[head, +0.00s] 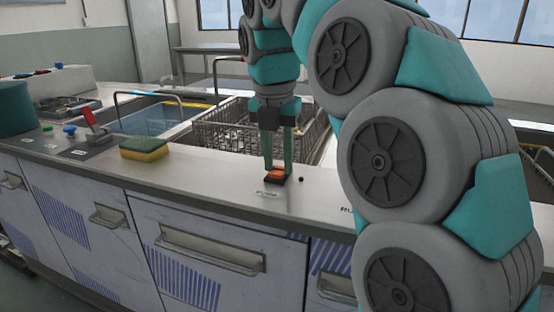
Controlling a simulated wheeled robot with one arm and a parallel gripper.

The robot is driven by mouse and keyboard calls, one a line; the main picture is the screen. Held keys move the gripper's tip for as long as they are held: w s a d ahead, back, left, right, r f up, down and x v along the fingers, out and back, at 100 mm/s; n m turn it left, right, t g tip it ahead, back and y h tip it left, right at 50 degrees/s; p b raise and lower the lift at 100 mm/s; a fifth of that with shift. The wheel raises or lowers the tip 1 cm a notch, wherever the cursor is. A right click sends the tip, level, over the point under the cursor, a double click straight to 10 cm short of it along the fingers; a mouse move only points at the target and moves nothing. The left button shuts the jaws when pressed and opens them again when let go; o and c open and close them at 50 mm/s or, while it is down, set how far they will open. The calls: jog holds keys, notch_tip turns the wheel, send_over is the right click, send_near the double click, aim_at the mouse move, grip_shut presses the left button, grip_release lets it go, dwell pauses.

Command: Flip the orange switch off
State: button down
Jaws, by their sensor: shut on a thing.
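The orange switch (278,174) is a small orange rocker on a dark base, set in the steel counter near its front edge, with a small printed label in front of it. My gripper (277,163) points straight down right at the switch. Its two thin green fingers are close around the orange rocker and appear to touch it. The fingers hide part of the switch, and I cannot tell which way the rocker is tilted.
A wire basket (215,129) stands behind my gripper. A yellow and green sponge (144,149) lies on the counter to the left. A red lever (91,119) stands further left, near a blue-tinted tank (150,119). Drawers with handles (210,250) line the counter front.

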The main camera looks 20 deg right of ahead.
jog(key=c, duration=0.6)
grip_release()
jog(key=shift+o, duration=0.2)
jog(key=shift+s+a+t+h, duration=0.25)
jog(key=shift+t+h, duration=0.35)
jog(key=shift+t, duration=0.3)
jog(key=shift+s+f+t, duration=0.1)
jog(key=shift+t, duration=0.2)
